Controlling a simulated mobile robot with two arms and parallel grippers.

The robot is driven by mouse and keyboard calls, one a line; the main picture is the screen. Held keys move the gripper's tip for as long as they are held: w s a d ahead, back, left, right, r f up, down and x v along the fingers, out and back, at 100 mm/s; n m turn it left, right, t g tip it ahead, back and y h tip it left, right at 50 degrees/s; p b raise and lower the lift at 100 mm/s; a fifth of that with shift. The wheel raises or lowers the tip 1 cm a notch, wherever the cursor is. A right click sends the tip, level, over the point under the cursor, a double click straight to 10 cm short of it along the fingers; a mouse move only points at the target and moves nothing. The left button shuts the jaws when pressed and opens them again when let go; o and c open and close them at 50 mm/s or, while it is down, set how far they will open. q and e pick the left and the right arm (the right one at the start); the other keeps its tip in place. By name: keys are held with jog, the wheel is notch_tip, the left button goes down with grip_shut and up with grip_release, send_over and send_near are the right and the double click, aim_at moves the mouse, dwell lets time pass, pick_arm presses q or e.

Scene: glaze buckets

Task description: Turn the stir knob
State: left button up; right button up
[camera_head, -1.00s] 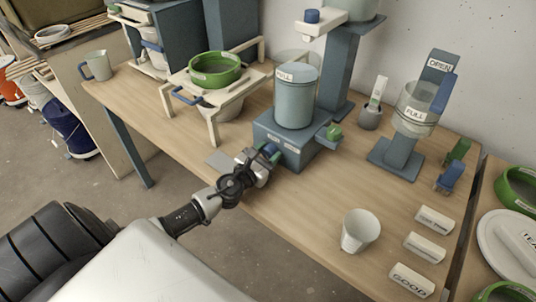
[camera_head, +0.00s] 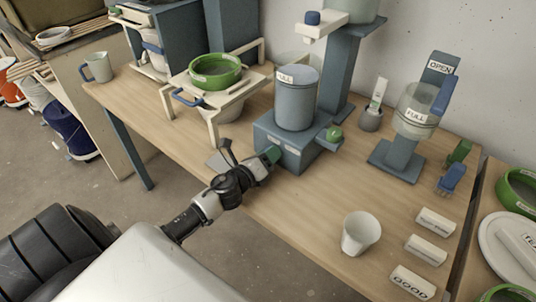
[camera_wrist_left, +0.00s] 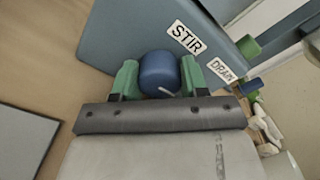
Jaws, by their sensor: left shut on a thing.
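The stir knob (camera_wrist_left: 158,72) is a round blue knob with a pale pointer mark, on the blue-grey mixer base (camera_head: 296,158). A white STIR label (camera_wrist_left: 187,39) is beside it. My left gripper (camera_head: 268,157) has its green fingertips on both sides of the knob, shut on it, in the left wrist view (camera_wrist_left: 160,78). In the head view the gripper hides the knob. A grey-blue cylinder (camera_head: 297,103) with a partly visible label stands on the base. My right gripper is out of view.
A DRAIN label (camera_wrist_left: 222,69) is near the stir knob. A green-ended part (camera_head: 334,134) sticks out of the base's right side. A white cup (camera_head: 360,232) and several white label blocks (camera_head: 426,250) stand to the right. Bare tabletop lies between.

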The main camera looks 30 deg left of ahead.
pick_arm(q)
jog(key=n, duration=0.3)
jog(key=shift+n+p, duration=0.3)
jog(key=shift+p, duration=0.05)
jog(key=shift+f+n+h+p, duration=0.1)
jog(key=shift+n+h+p, duration=0.3)
jog(key=shift+n, duration=1.5)
jog(key=o, duration=0.9)
jog(key=s, duration=0.7)
jog(key=s+a+b, duration=0.1)
jog(key=s, duration=0.2)
jog(key=shift+s+a, duration=0.1)
jog(key=shift+s, duration=0.3)
